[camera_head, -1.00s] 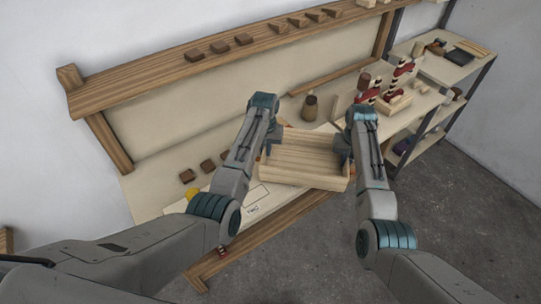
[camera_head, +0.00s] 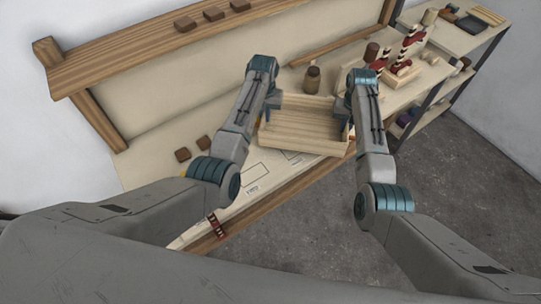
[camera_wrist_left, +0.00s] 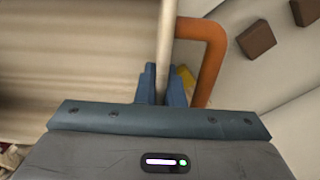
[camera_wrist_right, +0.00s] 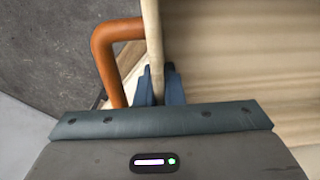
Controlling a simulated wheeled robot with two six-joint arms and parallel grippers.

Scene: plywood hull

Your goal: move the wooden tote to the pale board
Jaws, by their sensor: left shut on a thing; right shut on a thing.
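The wooden tote (camera_head: 303,125) is an open, light wood box with orange handles. It is between my two grippers, over the bench's front part; I cannot tell whether it touches the bench. My left gripper (camera_head: 264,115) is shut on its left end wall, which shows between the fingers in the left wrist view (camera_wrist_left: 165,50), beside an orange handle (camera_wrist_left: 205,60). My right gripper (camera_head: 349,120) is shut on the right end wall, also in the right wrist view (camera_wrist_right: 152,50), beside the other handle (camera_wrist_right: 104,60). A pale surface with drawn outlines and lettering (camera_head: 258,178) lies left of the tote.
A brown bottle (camera_head: 312,79) stands close behind the tote. Red and wooden pieces (camera_head: 400,58) stand to the right. Dark blocks (camera_head: 183,155) lie on the bench at left. A wooden rail (camera_head: 205,243) edges the bench front. Shelves (camera_head: 445,100) stand at right.

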